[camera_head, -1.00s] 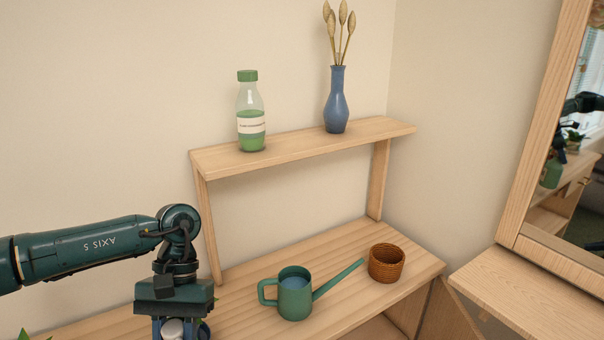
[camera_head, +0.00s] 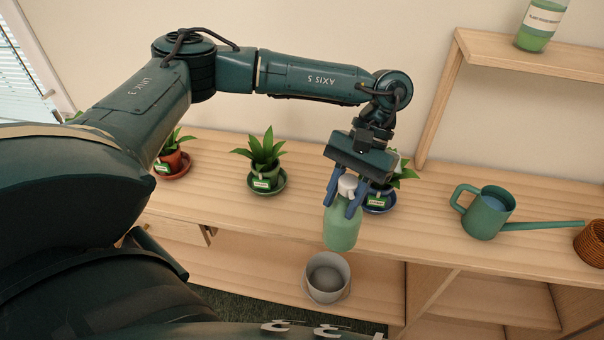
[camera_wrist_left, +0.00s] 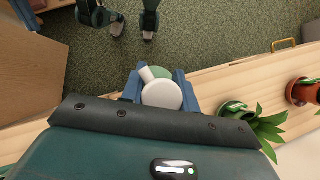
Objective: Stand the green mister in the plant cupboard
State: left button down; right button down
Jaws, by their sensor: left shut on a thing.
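My left gripper (camera_head: 346,196) is shut on the green mister (camera_head: 342,229), with its blue fingers around the neck below the white spray head. The mister hangs roughly upright near the front edge of the cupboard top. In the left wrist view the mister's white head (camera_wrist_left: 162,95) sits between the blue fingers, over the front edge with carpet beyond. The plant cupboard (camera_head: 230,269) is pale wood with open compartments under its top. One holds a grey pot (camera_head: 327,284); the visible part of the right one (camera_head: 490,296) looks empty. My right gripper is out of view.
Potted plants (camera_head: 264,163) stand on the top, one partly behind my gripper. A green watering can (camera_head: 488,213) and a wicker pot (camera_head: 592,243) are to the right. A raised shelf (camera_head: 520,58) bears a labelled bottle (camera_head: 540,26). An upright divider (camera_head: 425,290) separates compartments.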

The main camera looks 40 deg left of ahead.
aim_at(463, 294)
jog(key=k+u, duration=0.2)
jog(key=u, duration=0.2)
jog(key=k+j+u, duration=0.2)
jog(key=u, duration=0.2)
jog(key=i+l, duration=0.35)
jog(key=i+l+u, duration=0.15)
jog(key=i+l, duration=0.15)
jog(key=l, duration=0.25)
